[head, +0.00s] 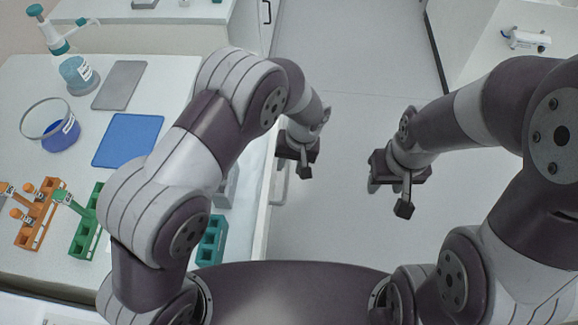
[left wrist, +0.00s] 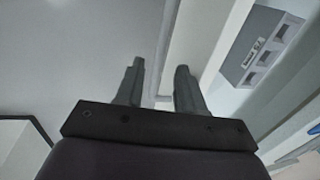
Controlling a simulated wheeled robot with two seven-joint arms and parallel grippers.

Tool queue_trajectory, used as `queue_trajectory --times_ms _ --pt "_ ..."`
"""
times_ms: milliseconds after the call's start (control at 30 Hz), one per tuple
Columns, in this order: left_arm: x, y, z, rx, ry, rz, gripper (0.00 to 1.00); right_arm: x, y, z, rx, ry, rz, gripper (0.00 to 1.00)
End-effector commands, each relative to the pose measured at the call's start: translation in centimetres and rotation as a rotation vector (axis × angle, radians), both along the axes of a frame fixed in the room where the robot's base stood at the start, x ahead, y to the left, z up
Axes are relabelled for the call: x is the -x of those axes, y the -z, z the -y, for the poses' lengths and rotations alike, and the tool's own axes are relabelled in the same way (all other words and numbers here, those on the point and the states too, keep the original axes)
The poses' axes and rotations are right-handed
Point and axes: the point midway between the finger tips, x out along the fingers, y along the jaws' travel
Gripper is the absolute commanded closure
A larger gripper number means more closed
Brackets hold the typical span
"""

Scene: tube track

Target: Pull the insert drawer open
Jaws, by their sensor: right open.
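The white bench (head: 258,215) has its front edge running down the middle of the head view. A pale bar, seemingly a drawer handle (head: 281,183), shows beside that edge; I cannot read any drawer label. My left gripper (head: 304,165) hangs just off the bench edge, near this bar. In the left wrist view its two fingers (left wrist: 160,75) are apart, and a pale strip along the bench front runs behind the gap between them. I cannot tell whether they touch it. My right gripper (head: 404,200) is open and empty over the floor, further right.
A grey labelled rack (left wrist: 258,48) stands near the edge. The floor (head: 345,110) is clear.

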Motion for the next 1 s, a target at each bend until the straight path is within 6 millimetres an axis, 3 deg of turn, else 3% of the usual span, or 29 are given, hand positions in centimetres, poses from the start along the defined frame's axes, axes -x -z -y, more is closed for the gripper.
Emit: queue_trajectory --times_ms 200,400,1000 --pt "0.0 -5.8 1.2 0.003 0.002 0.005 0.62 0.0 0.7 0.0 0.000 0.000 0.000 0.57" --pt "0.0 -9.4 1.9 0.002 0.003 0.003 0.62 0.0 1.0 0.0 0.000 0.000 0.000 0.57" --pt "0.1 -10.1 2.0 0.001 0.004 0.001 0.62 0.0 0.9 0.0 0.000 0.000 0.000 0.57"
